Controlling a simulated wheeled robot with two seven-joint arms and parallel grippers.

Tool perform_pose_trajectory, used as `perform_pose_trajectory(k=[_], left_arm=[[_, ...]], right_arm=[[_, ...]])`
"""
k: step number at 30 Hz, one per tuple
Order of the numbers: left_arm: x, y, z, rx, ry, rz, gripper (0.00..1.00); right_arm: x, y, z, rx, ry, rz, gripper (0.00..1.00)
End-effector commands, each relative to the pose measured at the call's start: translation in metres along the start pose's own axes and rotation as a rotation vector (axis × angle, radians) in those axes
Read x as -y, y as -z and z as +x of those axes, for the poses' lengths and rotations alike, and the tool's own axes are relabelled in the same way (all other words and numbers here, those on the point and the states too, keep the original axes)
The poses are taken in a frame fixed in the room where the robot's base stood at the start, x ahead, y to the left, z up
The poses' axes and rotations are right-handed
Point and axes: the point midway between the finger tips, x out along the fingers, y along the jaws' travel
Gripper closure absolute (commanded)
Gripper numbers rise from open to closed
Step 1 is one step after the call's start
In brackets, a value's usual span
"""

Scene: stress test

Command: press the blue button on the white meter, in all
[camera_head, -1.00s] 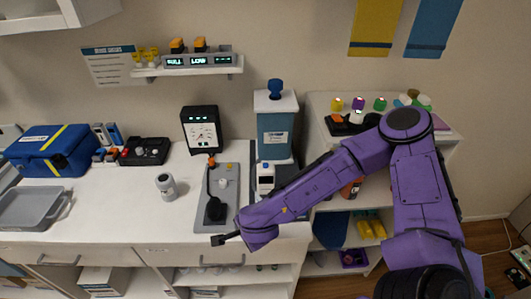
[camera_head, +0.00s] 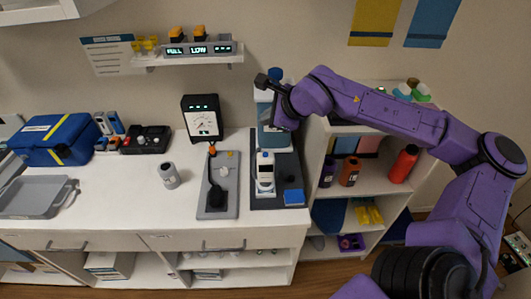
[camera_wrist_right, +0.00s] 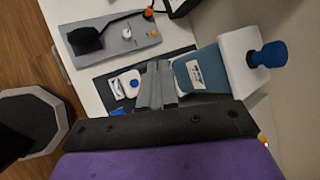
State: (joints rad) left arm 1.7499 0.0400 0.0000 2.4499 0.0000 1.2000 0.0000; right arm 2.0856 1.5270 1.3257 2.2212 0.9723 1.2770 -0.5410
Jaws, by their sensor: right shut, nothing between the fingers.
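The white meter (camera_head: 265,181) stands on a dark mat (camera_head: 262,203) on the bench, in front of the teal dispenser. In the right wrist view the meter (camera_wrist_right: 117,86) shows a round blue button (camera_wrist_right: 133,83). My left gripper is not in view.
The teal dispenser (camera_head: 272,139) has a white top and blue knob (camera_wrist_right: 268,55), close to my right gripper. A grey tray (camera_head: 229,191) with a black scoop-like thing lies left of the mat. A blue box (camera_head: 294,197) sits at the mat's front right. A shelf (camera_head: 190,60) hangs above.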

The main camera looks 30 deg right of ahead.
Motion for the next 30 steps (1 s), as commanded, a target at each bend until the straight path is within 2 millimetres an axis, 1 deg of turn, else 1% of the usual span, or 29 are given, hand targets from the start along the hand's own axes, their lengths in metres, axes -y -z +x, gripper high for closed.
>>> perform_pose_trajectory(k=[5, 16, 22, 30], left_arm=[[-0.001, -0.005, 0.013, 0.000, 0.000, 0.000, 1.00], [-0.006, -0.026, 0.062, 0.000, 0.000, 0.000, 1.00], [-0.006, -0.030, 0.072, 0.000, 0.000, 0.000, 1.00], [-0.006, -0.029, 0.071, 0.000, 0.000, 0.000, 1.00]], right_arm=[[-0.007, 0.007, 0.010, -0.001, -0.001, 0.000, 1.00], [-0.036, 0.035, 0.048, -0.001, -0.002, 0.000, 1.00], [-0.044, 0.044, 0.060, 0.000, 0.000, 0.001, 1.00], [-0.045, 0.044, 0.061, 0.000, 0.000, 0.000, 1.00]])
